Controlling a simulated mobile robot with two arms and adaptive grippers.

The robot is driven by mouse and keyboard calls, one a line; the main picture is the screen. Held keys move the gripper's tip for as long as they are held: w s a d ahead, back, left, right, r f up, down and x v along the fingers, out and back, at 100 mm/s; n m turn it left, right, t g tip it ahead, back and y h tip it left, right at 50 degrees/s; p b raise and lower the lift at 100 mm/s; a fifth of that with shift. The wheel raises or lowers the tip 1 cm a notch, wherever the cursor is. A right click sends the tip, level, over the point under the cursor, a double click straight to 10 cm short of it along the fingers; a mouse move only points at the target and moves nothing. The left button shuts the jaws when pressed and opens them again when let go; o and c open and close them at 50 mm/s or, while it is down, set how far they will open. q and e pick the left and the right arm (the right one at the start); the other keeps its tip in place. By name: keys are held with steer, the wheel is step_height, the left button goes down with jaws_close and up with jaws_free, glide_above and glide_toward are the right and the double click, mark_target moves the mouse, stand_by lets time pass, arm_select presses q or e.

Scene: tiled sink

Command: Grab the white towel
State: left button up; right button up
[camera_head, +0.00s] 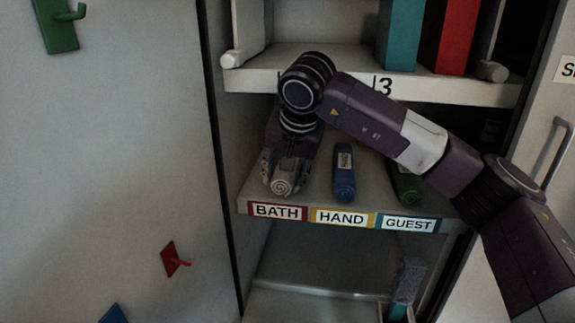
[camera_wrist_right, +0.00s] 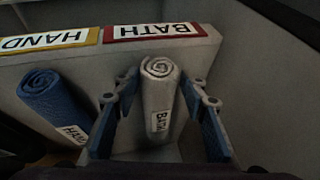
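The white towel (camera_head: 281,187) is rolled up and lies on the shelf behind the red BATH label, its spiral end facing out. In the right wrist view the white towel (camera_wrist_right: 160,88) carries a BATH tag and lies between the two fingers. My right gripper (camera_head: 283,172) is over the towel with a finger on each side. In the wrist view my right gripper (camera_wrist_right: 162,92) is open, with a gap visible between the towel and the right finger; the left finger is close to the towel. My left gripper is not in view.
A blue rolled towel (camera_head: 344,175) lies to the right behind the HAND label, and a green one (camera_head: 407,187) behind the GUEST label, partly under my arm. The upper shelf (camera_head: 255,82) is close above my gripper. The cabinet's left wall is near.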

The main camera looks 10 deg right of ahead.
steer(key=shift+w+a+f, duration=0.1)
steer(key=shift+f, duration=0.05)
steer(key=c, duration=0.6)
steer(key=shift+o, duration=0.2)
steer(key=shift+r+p, duration=0.35)
steer(key=shift+r, duration=0.4)
steer(key=shift+f, duration=0.1)
